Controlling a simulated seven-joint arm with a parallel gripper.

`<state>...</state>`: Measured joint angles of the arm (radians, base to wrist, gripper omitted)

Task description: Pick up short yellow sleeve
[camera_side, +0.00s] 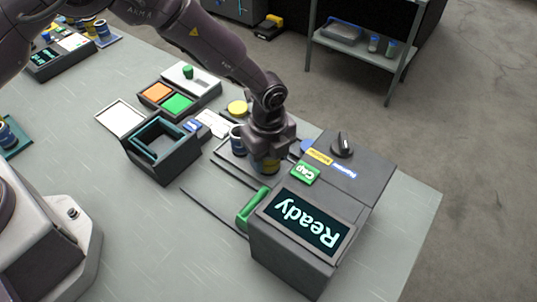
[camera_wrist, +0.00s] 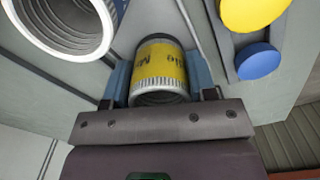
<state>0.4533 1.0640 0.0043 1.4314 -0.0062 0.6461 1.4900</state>
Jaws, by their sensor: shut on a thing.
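The short yellow sleeve (camera_wrist: 160,68) is between the two blue-tipped fingers of my gripper (camera_wrist: 160,82) in the wrist view. It has a yellow band with dark lettering and a ribbed pale rim. My gripper is shut on it, with a finger against each side. I cannot tell whether the sleeve touches the surface below.
A blue-and-white sleeve (camera_side: 237,140) stands close left of my gripper. The dark machine (camera_side: 290,250) with a "Ready" screen and green handle (camera_side: 250,208) is close on the right. A yellow disc (camera_side: 237,107) lies behind. An open dark box (camera_side: 162,150) stands further left.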

